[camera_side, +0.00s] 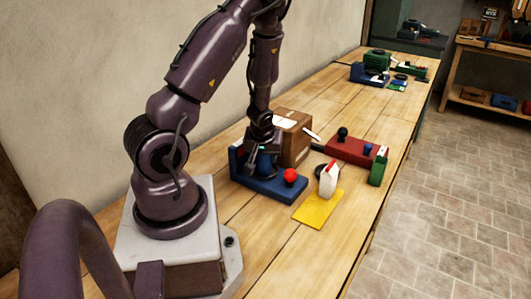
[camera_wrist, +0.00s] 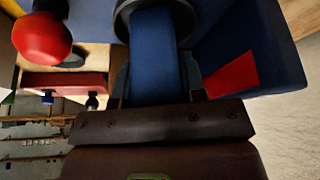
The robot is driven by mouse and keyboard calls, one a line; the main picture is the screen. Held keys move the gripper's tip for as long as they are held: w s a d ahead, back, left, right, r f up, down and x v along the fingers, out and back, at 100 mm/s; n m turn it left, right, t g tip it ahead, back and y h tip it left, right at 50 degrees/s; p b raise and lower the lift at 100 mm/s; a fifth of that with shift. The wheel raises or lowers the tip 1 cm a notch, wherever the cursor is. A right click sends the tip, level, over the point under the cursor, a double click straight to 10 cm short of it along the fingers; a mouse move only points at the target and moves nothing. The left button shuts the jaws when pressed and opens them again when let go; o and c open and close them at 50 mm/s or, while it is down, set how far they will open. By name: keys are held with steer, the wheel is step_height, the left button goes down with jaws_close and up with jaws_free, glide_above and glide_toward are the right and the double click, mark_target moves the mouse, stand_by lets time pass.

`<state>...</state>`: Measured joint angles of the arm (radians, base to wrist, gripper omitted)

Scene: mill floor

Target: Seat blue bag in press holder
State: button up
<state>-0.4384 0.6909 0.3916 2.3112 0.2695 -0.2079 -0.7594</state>
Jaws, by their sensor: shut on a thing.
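The blue bag (camera_wrist: 155,65) is between the fingers of my gripper (camera_wrist: 158,82) in the wrist view. Its far end meets a dark grey ring (camera_wrist: 124,20); I cannot tell whether it is fully inside. In the side view my gripper (camera_side: 262,146) is low over the blue press holder (camera_side: 262,188), and only a little of the bag shows under it. The holder has a tall back at its left end and a red ball knob (camera_side: 290,175) at its right end. The knob also shows in the wrist view (camera_wrist: 42,37). The wrist view shows the holder's blue wall (camera_wrist: 270,45) and a red patch.
A brown box (camera_side: 296,143) stands close behind the holder. A red fixture (camera_side: 352,150) and a green item (camera_side: 377,171) are farther right. The front bench is clear.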

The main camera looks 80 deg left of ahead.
steer(key=shift+f, duration=0.15)
steer(key=o, duration=0.7)
steer(key=shift+f, duration=0.1)
steer(key=v, duration=1.1)
stand_by(0.5)
steer(key=s+d+r+m+t+h, duration=0.1)
steer(key=d+r+m+t+h, duration=0.2)
steer(key=d+r+m, duration=1)
steer(key=d+r+h, duration=0.1)
steer(key=d+r, duration=0.4)
steer(key=d, duration=0.5)
steer(key=shift+r+m+t, duration=0.3)
steer(key=shift+r+t, duration=0.1)
